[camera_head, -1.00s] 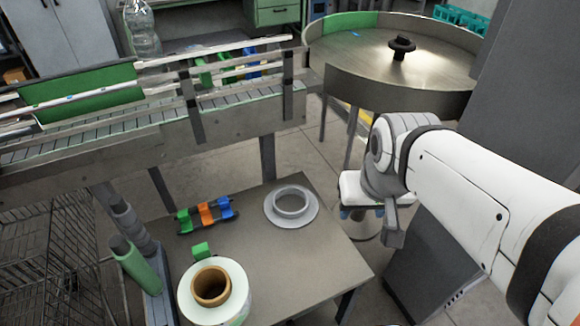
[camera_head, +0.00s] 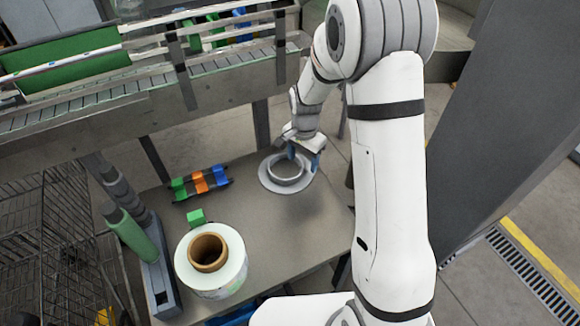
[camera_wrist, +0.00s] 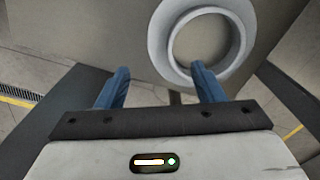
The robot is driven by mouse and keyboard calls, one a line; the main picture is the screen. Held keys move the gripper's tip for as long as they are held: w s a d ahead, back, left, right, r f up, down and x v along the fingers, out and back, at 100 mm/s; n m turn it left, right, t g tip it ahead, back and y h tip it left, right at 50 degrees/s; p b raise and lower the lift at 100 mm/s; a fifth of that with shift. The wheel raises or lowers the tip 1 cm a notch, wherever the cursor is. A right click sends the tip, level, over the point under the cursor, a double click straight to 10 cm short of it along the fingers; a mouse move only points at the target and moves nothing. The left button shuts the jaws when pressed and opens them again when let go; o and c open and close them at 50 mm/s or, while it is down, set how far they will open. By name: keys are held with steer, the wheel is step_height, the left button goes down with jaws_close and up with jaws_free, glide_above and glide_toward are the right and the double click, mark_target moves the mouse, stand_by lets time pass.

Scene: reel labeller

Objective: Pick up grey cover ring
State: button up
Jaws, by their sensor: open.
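The grey cover ring (camera_head: 268,183) lies flat on the small table, a wide flange with a raised collar around an open centre. In the wrist view the grey cover ring (camera_wrist: 161,40) shows at the top, ahead of the fingers. My gripper (camera_head: 304,160) is over the right, far side of the ring in the head view.
The table (camera_head: 270,240) also holds a white label roll (camera_head: 232,268), a green block (camera_head: 196,217), a row of coloured clips (camera_head: 200,183) and a green cylinder on a stand (camera_head: 132,235). A conveyor (camera_head: 150,110) runs behind the table. A dark panel (camera_head: 480,130) stands right.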

mark_target(303, 181)
step_height(303, 181, down, 2)
steer(key=shift+w+a, duration=0.1)
steer(key=shift+w, duration=0.05)
steer(key=shift+w+d+f+p, duration=0.15)
steer(key=shift+f+p, duration=0.4)
steer(key=shift+f, duration=1.25)
steer(key=shift+w+d+f+p, duration=0.15)
steer(key=shift+f+p, duration=0.35)
steer(key=shift+f, duration=1.25)
steer(key=shift+s, duration=0.1)
steer(key=c, duration=1.1)
steer(key=shift+c, duration=0.2)
